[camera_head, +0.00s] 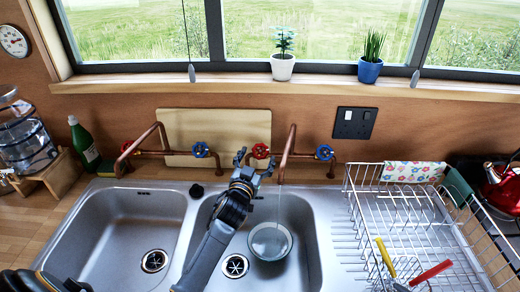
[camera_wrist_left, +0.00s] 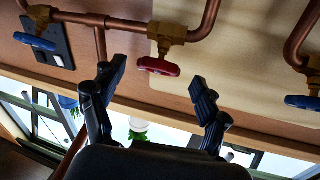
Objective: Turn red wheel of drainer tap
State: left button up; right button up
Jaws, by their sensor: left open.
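The red wheel (camera_head: 260,151) of the tap nearer the drainer sits on a copper pipe at the wall, left of that tap's spout. In the left wrist view the red wheel (camera_wrist_left: 158,66) shows on a brass valve, between my fingertips in the picture. My left gripper (camera_head: 255,160) is open, with its fingers just below and around the wheel in the head view. Its two dark fingers also show in the left wrist view (camera_wrist_left: 158,76), apart and empty. I cannot tell whether they touch the wheel. My right gripper is not in view.
The same tap's blue wheel (camera_head: 325,152) is right of the spout (camera_head: 287,150). Another tap has a blue wheel (camera_head: 200,149) and a red wheel (camera_head: 126,146). A glass bowl (camera_head: 270,241) sits in the right basin. A wire drainer (camera_head: 400,215) stands at right.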

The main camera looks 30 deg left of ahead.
aim_at(259, 153)
pick_arm(q)
jog(key=shift+x, duration=1.2)
jog(key=shift+w, duration=0.55)
jog(key=shift+c, duration=0.5)
jog(key=c, duration=1.1)
jog(key=p, duration=0.1)
jog(key=m+h+p, duration=0.1)
jog(key=p, duration=0.1)
jog(key=shift+a+r+m+h, duration=0.1)
jog(key=shift+r+m+h, duration=0.15)
jog(key=shift+m+h, duration=0.05)
jog(key=shift+f+m+h+p, duration=0.15)
jog(key=shift+m+h+p, duration=0.35)
jog(key=shift+f, duration=0.15)
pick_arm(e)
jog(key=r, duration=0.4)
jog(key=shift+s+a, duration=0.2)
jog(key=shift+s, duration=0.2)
